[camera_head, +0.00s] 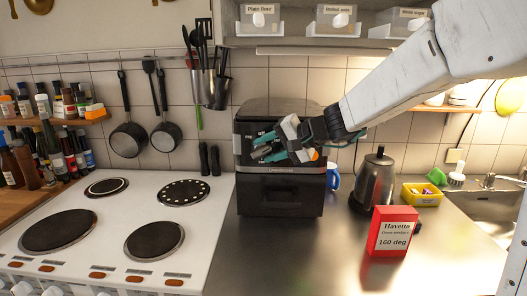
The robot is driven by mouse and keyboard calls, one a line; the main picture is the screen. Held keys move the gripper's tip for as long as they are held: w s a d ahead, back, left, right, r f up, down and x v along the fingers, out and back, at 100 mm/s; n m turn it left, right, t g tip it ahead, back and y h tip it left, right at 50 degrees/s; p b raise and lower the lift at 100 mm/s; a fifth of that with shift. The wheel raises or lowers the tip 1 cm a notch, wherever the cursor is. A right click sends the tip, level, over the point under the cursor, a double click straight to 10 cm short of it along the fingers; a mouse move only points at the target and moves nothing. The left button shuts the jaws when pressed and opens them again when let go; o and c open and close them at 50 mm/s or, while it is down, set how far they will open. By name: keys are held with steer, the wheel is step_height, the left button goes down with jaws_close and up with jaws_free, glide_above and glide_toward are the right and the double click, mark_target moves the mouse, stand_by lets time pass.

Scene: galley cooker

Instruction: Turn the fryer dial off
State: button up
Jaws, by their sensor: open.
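The black fryer (280,191) stands on the steel counter, right of the white cooker. Its upper front panel is largely covered by my gripper (258,147), so I cannot make out the fryer dial. My gripper comes in from the upper right on my white arm. Its fingers are apart and point left, in front of the panel. I see nothing between them. I cannot tell whether a finger touches the fryer.
A red box (392,232) labelled "160 deg" and a metal kettle (373,183) stand right of the fryer. The white cooker (115,190) is on the left. The counter front (300,250) is clear.

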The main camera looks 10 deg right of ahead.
steer(key=shift+x, duration=0.9)
steer(key=c, duration=0.7)
steer(key=shift+h, duration=0.3)
steer(key=g+h, duration=0.1)
steer(key=h, duration=0.1)
steer(key=n+g+h, duration=0.1)
steer(key=h, duration=0.1)
steer(key=shift+a+r+h, duration=0.1)
steer(key=shift+a+h, duration=0.15)
steer(key=shift+h, duration=0.15)
steer(key=g+h, duration=0.1)
steer(key=h, duration=0.1)
steer(key=n+g+h, duration=0.1)
steer(key=h, duration=0.2)
steer(key=shift+n, duration=0.3)
steer(key=shift+h, duration=0.3)
